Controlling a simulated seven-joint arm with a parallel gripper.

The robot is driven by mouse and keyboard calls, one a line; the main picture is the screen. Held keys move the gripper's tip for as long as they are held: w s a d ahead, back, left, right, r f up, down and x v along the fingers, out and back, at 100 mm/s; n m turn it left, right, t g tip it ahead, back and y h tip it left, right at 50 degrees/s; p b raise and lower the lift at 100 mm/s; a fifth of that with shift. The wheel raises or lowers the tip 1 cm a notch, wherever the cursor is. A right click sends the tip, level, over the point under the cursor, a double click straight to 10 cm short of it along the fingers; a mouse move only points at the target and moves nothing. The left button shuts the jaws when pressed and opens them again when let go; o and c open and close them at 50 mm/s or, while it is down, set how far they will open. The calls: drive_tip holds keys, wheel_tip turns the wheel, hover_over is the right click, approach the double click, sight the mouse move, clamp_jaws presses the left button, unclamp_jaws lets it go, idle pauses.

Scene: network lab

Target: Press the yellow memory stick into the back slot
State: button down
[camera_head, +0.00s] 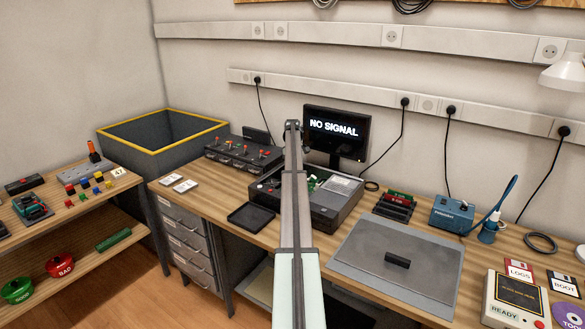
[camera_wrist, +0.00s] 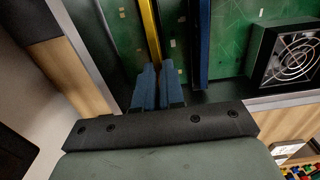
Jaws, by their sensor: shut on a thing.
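The yellow memory stick (camera_wrist: 150,30) shows edge-on in the wrist view as a narrow yellow strip above the green board (camera_wrist: 228,30). My gripper (camera_wrist: 159,70) is shut on it, with a blue fingertip on each side. A dark blue strip (camera_wrist: 200,40) runs parallel to the right of the stick. I cannot tell which slot the stick is over or whether it is in one. In the head view the open computer case (camera_head: 335,212) lies on the bench, and my arm hides its middle and my gripper's fingers.
A black fan (camera_wrist: 288,58) stands right of the board. Around the case are a black tray (camera_head: 250,217), a rack of sticks (camera_head: 396,205) and a grey mat (camera_head: 390,285) with a black block (camera_head: 397,260). The monitor (camera_head: 338,129) stands behind.

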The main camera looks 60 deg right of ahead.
drive_tip(key=shift+f, duration=0.2)
drive_tip(key=c, duration=0.9)
unclamp_jaws()
drive_tip(key=shift+r, duration=0.15)
drive_tip(key=shift+r, duration=3.9)
